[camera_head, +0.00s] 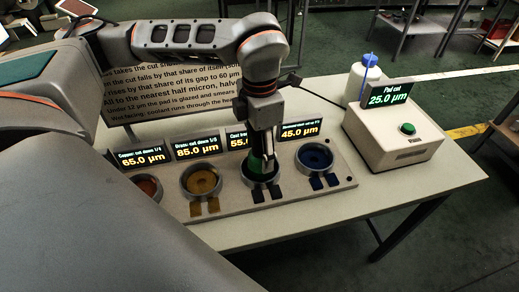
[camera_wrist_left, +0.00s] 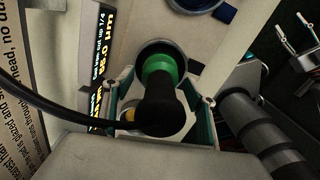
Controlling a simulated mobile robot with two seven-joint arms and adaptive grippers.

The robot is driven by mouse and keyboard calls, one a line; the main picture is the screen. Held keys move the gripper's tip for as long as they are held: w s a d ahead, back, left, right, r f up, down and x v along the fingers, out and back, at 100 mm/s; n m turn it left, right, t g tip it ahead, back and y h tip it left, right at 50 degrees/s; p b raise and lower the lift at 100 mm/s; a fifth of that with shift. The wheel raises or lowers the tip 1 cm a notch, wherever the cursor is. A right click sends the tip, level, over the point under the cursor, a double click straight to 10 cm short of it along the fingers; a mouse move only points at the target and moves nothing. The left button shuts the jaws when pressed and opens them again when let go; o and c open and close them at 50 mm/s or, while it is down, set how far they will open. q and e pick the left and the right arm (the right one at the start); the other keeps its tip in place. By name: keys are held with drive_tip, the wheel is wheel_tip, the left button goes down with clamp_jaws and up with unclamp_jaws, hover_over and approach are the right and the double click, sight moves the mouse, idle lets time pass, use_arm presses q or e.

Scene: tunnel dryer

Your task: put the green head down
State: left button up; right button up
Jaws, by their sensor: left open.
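The green head (camera_wrist_left: 160,68) has a green band, a black handle and a black cable running off to the left in the left wrist view. In the head view a bit of its green (camera_head: 257,163) shows at the third ring seat from the left. It appears to stand in that seat (camera_head: 261,178); its lower end is hidden. My left gripper (camera_head: 263,158) is above the seat, pointing down. In the left wrist view its open fingers (camera_wrist_left: 163,98) are on either side of the head. My right gripper is not in view.
The grey base (camera_head: 230,207) also has orange, yellow (camera_head: 201,180) and blue (camera_head: 314,155) seats, with displays behind. A white box (camera_head: 385,140) with a green button (camera_head: 407,129) and a 25.0 µm display stands right. A bottle (camera_head: 358,82) is behind it. The front table strip is clear.

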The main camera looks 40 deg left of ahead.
use_arm(q)
wheel_tip(320, 180, up, 12)
drive_tip(key=shift+f+p, duration=0.2)
drive_tip(key=shift+p, duration=0.45)
